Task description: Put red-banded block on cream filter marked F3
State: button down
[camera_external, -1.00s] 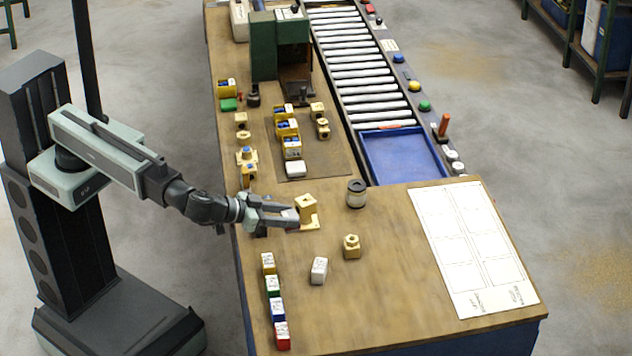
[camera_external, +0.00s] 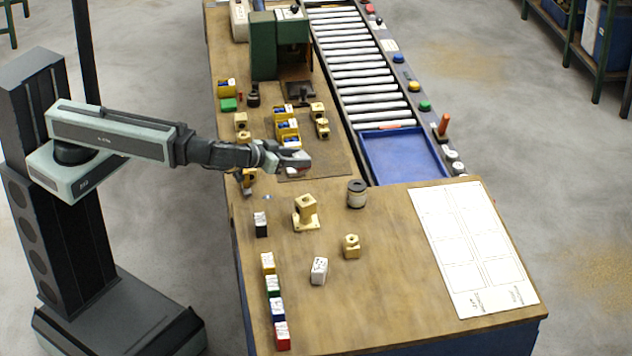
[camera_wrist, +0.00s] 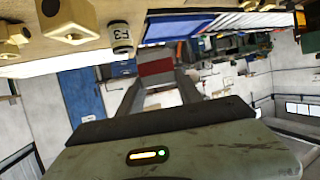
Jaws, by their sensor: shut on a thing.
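My gripper (camera_external: 298,160) is shut on the red-banded block, above the table near the front edge of the dark mat. In the wrist view the block's red band (camera_wrist: 155,67) and white part (camera_wrist: 162,98) show between my fingers. The held block is apart from the filter and mostly hidden by my gripper in the external view.
A brass part on a base (camera_external: 305,212) and a smaller brass part (camera_external: 351,246) stand near the filter. A white block (camera_external: 319,270), a black block (camera_external: 261,224) and several colour-banded blocks (camera_external: 273,286) stand in front. A blue tray (camera_external: 400,158) lies behind the filter.

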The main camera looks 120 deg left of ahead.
jog(key=shift+s+a+r, duration=0.1)
jog(key=shift+s+a, duration=0.15)
jog(key=shift+a, duration=0.3)
jog(key=b, duration=0.2)
send_over(353, 186)
jog(key=shift+s+d+f, duration=0.2)
jog(key=shift+s+f, duration=0.05)
jog(key=shift+f, duration=0.5)
jog(key=f+b, duration=0.3)
jog(key=f, duration=0.1)
jog(key=shift+w+a, duration=0.15)
jog(key=shift+w, duration=0.15)
jog(key=shift+r, duration=0.2)
jog(key=shift+f, duration=0.2)
jog(key=c, duration=0.8)
grip_release()
jog(key=shift+r, duration=0.1)
